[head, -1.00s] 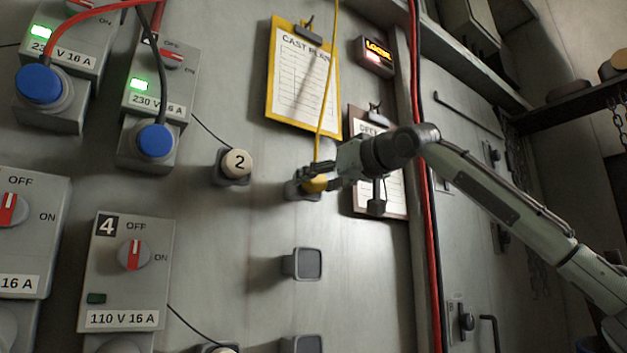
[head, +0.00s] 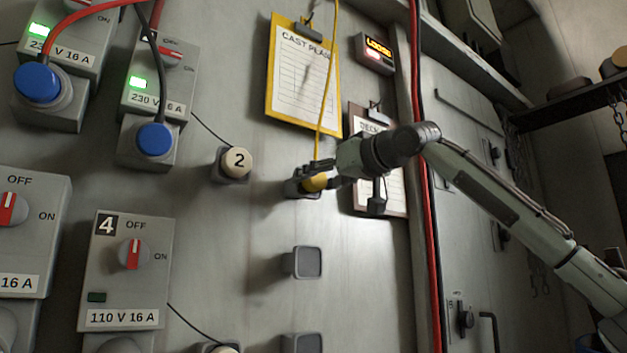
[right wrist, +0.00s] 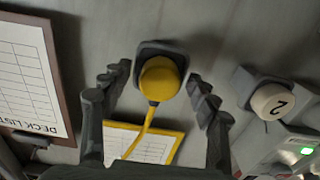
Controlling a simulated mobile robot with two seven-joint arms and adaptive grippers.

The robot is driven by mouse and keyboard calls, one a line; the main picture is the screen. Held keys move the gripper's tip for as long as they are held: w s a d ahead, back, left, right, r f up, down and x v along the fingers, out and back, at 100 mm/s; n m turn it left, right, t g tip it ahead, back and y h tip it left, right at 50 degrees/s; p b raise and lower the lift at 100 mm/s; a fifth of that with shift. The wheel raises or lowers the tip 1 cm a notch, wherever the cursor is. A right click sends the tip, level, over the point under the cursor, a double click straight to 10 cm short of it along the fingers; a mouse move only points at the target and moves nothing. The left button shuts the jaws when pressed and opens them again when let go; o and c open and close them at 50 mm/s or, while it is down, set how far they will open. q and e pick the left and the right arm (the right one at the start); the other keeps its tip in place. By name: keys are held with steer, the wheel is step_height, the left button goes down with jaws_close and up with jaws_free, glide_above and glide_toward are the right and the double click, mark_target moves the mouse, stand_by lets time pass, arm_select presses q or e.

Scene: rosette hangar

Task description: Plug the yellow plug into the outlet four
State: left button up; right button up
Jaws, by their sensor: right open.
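The yellow plug (head: 315,183) sits in a dark square holder (head: 296,190) on the grey wall, its yellow cable running upward. My right gripper (head: 318,178) is at the plug. In the right wrist view my right gripper (right wrist: 161,88) is open, with one finger on each side of the yellow plug (right wrist: 159,79) and gaps between. Outlet four (head: 124,270) is the grey box marked 4 at lower left, with a red switch pointing up to OFF and a dark lamp. Its socket (head: 118,343) is partly cut off by the bottom edge. My left gripper is not in view.
A round cap marked 2 (head: 237,162) hangs left of the plug. Empty square holders (head: 307,262) are below. Blue plugs (head: 155,139) sit in upper-left outlets. Clipboards (head: 270,95) and a red cable (head: 432,230) are near my right arm.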

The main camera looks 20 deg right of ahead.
mark_target(320, 179)
stand_by(0.3)
jaws_close()
stand_by(0.6)
steer(key=shift+s, duration=0.1)
steer(key=shift+b+v, duration=0.65)
steer(key=shift+v, duration=2.25)
steer(key=shift+d, duration=0.1)
